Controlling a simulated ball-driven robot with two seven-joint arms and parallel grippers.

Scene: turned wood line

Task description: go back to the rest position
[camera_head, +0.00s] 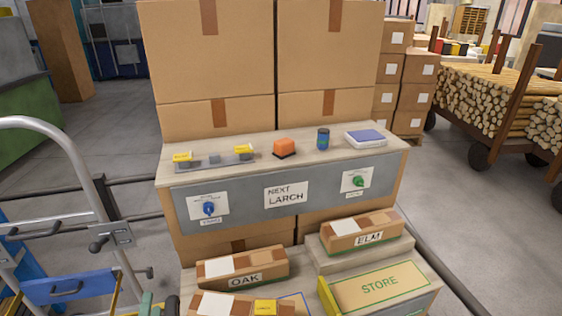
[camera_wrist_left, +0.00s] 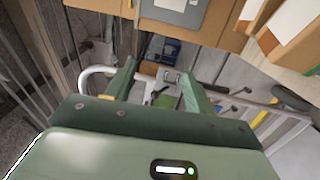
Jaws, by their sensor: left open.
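My left gripper (camera_head: 158,306) shows only at its green tips, at the bottom edge of the head view, left of the box row. In the left wrist view its two green fingers (camera_wrist_left: 160,82) stand apart with nothing held between them. The floor and metal frames show beyond the fingers. My right gripper is in neither view.
A bench (camera_head: 284,140) bears an orange block (camera_head: 284,147), a blue-green can (camera_head: 323,139) and a NEXT LARCH sign (camera_head: 286,194). OAK (camera_head: 243,268) and ELM (camera_head: 360,233) boxes sit below, near a STORE area (camera_head: 380,288). A grey hand-truck frame (camera_head: 75,160) stands at left.

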